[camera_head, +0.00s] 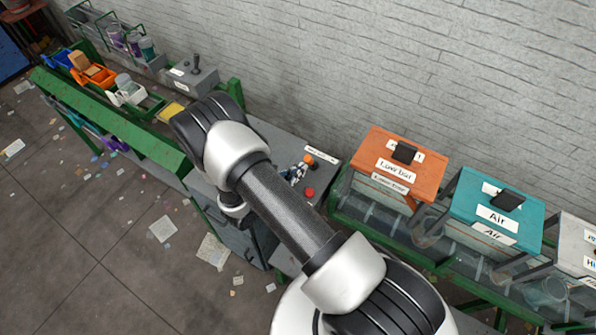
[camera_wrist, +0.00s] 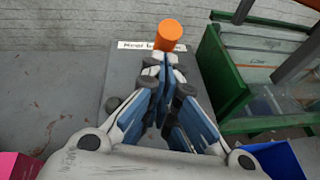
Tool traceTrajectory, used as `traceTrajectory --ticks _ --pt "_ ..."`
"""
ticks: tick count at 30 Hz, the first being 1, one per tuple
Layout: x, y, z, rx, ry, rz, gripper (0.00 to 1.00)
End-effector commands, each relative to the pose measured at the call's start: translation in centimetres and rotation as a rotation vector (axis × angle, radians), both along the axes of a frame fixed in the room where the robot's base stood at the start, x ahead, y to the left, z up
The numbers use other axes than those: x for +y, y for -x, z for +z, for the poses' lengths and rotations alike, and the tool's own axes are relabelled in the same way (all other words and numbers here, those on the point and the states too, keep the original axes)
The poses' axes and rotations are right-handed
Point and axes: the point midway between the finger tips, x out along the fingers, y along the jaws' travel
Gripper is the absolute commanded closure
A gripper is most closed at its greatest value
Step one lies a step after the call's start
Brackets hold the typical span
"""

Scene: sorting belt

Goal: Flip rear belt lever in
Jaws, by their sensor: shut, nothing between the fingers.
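A lever with an orange cylindrical knob (camera_head: 309,158) stands on the grey control box in front of the wall. In the wrist view the orange knob (camera_wrist: 169,34) is just beyond my fingertips, and its shaft is hidden behind them. A white label (camera_wrist: 140,45) behind it is partly covered by the knob, so I cannot read it in full. My gripper (camera_wrist: 165,68) is shut and empty, pointing at the lever from the near side. In the head view my gripper (camera_head: 298,172) is small and partly hidden by my arm. I cannot tell whether the fingers touch the lever.
A red button (camera_head: 309,192) sits on the same box. A grey box with a black lever (camera_head: 196,65) stands farther left. An orange bin (camera_head: 400,160) and a teal bin (camera_head: 492,215) stand right. A green frame (camera_wrist: 222,85) rises close to the right of my gripper.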

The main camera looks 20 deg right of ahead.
Motion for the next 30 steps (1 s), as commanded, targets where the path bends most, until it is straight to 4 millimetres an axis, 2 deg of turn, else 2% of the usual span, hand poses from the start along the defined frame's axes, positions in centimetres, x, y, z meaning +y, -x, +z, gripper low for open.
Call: traceTrajectory --ticks 11,30 --pt "-0.1 0.0 0.2 0.005 -0.008 -0.001 1.0" --pt "-0.9 -0.6 1.5 0.075 -0.118 -0.003 1.0"
